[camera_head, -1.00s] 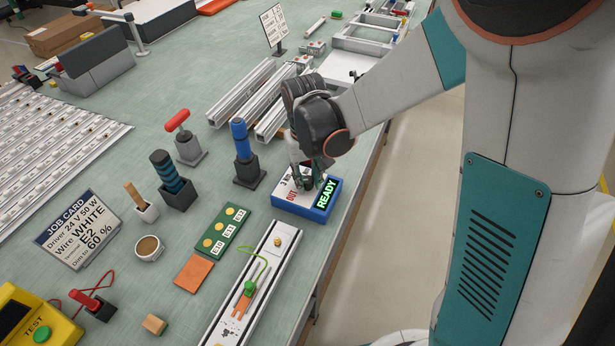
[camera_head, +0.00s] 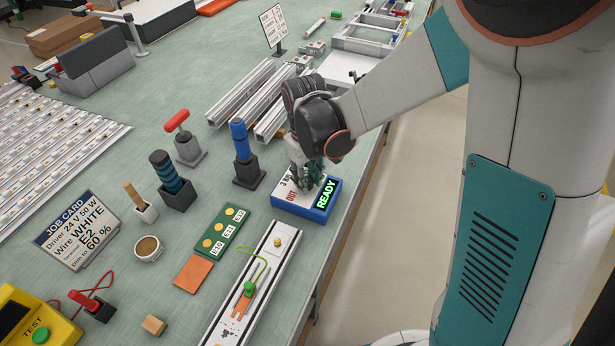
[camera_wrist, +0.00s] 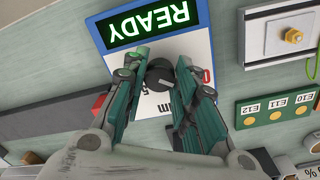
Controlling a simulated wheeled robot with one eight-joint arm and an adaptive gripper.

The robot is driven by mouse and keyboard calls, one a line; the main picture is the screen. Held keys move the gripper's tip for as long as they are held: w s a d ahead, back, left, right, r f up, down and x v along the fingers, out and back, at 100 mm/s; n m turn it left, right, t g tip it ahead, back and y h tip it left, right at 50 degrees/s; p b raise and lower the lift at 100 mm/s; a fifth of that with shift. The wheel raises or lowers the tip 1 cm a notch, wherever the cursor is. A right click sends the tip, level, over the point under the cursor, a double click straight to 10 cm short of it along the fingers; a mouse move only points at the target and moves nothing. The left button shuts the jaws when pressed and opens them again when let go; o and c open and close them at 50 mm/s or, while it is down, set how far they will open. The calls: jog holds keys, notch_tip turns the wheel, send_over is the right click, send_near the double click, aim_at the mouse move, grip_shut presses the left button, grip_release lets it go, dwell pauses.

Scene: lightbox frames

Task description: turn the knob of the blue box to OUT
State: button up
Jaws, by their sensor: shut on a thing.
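The blue box (camera_head: 318,215) sits near the table's right edge. Its lit display (camera_head: 327,194) reads READY, and red OUT lettering (camera_head: 291,195) shows on its white face. My gripper (camera_head: 308,185) points down over the box and hides most of the face in the head view. In the wrist view the dark round knob (camera_wrist: 160,74) is between the fingertips of my gripper (camera_wrist: 162,72), which is shut on it. The blue box also shows in the wrist view (camera_wrist: 97,38).
A green board with labelled terminals (camera_head: 224,231) and a white rail (camera_head: 238,300) lie near the box. A blue-handled tool in a black stand (camera_head: 243,160) is to its left. Aluminium profiles (camera_head: 243,95) lie behind. The aisle to the right is clear.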

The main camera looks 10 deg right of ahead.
jog(key=o, duration=1.1)
jog(key=shift+r, duration=0.1)
notch_tip(320, 180, up, 12)
jog(key=shift+s+a+f, duration=0.1)
jog(key=shift+s+a, duration=0.05)
jog(key=s+d+r+m+t, duration=0.1)
jog(key=s+d+m+t, duration=0.1)
jog(key=s, duration=0.3)
jog(key=s+d+r+m+t, duration=0.1)
jog(key=s+d+r+t, duration=0.1)
jog(key=s+d, duration=0.3)
jog(key=s+d+r+m+t, duration=0.1)
jog(key=s+d+m+t, duration=0.1)
jog(key=s+d+t, duration=0.1)
jog(key=shift+s+d+r+m, duration=0.15)
jog(key=shift+s+d+r, duration=0.1)
jog(key=shift+s, duration=0.25)
jog(key=shift+s+d+r+m, duration=0.15)
jog(key=shift+s+d, duration=0.1)
jog(key=shift+s, duration=0.25)
